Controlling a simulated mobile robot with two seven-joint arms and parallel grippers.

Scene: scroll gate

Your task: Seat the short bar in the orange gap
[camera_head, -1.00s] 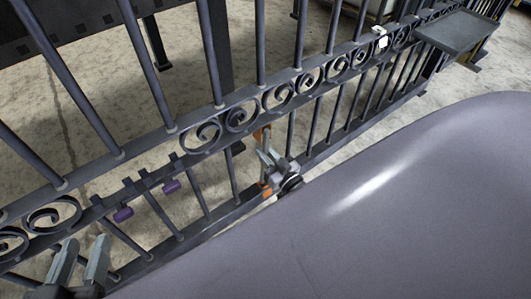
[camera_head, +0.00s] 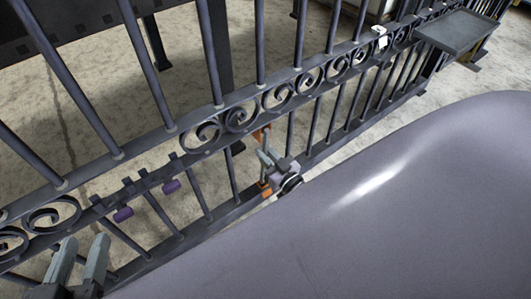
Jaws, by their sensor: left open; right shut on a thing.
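The orange gap shows as an upper orange mark (camera_head: 262,133) under the scrollwork and a lower orange mark (camera_head: 265,188) on the bottom rail of the gate. My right gripper (camera_head: 266,157) is between these marks and shut on the short bar (camera_head: 263,171). The bar is slim, grey and roughly upright, mostly hidden by the fingers. Whether its ends sit in the orange marks cannot be told. My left gripper (camera_head: 82,250) is open and empty at the lower left, in front of the gate, with its fingers pointing up.
The dark iron gate (camera_head: 205,205) runs diagonally across the view, with upright bars and scrolls. Two purple pieces (camera_head: 123,214) (camera_head: 171,186) are on short bars left of the gap. A grey tray (camera_head: 463,32) is at the upper right. Concrete floor (camera_head: 100,90) lies behind the gate.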

